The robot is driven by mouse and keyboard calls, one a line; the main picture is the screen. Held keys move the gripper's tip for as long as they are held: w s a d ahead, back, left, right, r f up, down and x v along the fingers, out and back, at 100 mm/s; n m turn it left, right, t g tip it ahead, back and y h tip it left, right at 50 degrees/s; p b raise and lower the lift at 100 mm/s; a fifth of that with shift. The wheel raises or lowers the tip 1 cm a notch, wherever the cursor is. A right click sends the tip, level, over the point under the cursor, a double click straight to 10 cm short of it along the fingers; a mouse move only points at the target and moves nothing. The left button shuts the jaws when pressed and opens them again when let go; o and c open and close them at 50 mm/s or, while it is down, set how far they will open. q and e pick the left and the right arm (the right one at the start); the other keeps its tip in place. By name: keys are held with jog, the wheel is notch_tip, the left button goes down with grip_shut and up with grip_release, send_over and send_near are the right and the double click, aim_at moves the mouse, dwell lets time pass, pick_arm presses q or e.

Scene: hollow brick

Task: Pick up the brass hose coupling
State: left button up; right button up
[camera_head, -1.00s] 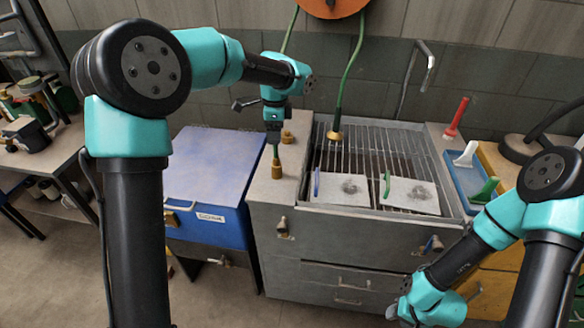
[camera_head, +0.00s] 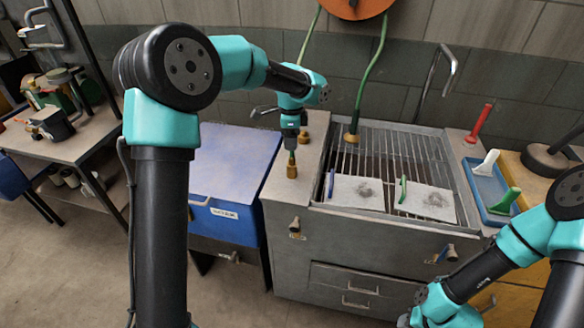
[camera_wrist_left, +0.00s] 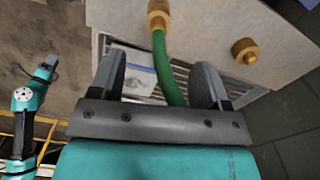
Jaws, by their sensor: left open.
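A brass hose coupling (camera_head: 292,171) hangs at the end of a green hose, just below my left gripper (camera_head: 291,143), beside the stone counter's left edge. In the left wrist view the coupling (camera_wrist_left: 158,14) lies beyond the fingertips. The green hose (camera_wrist_left: 165,70) runs between the two spread fingers of my left gripper (camera_wrist_left: 160,85), which is open. A second brass fitting (camera_wrist_left: 245,50) stands on the counter. Another brass end (camera_head: 351,138) hangs on a second hose over the grill. My right gripper shows small in the left wrist view (camera_wrist_left: 46,70); its jaws are unclear.
The grey counter (camera_head: 285,182) holds a wire grill (camera_head: 385,145) with two marked white sheets. A blue chest (camera_head: 230,165) stands left of it. A blue tray (camera_head: 475,190) with scrapers and a red-handled tool (camera_head: 480,122) are at the right. An orange reel (camera_head: 352,5) hangs above.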

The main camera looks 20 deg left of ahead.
aim_at(292, 157)
pick_arm(q)
notch_tip(292, 157, down, 6)
dwell(0.5)
jog(key=shift+s+d+f, duration=0.1)
jog(key=shift+d+f, duration=0.05)
jog(key=shift+f, duration=2.45)
jog(key=c, duration=1.1)
jog(key=shift+o, duration=0.2)
jog(key=shift+r, duration=0.2)
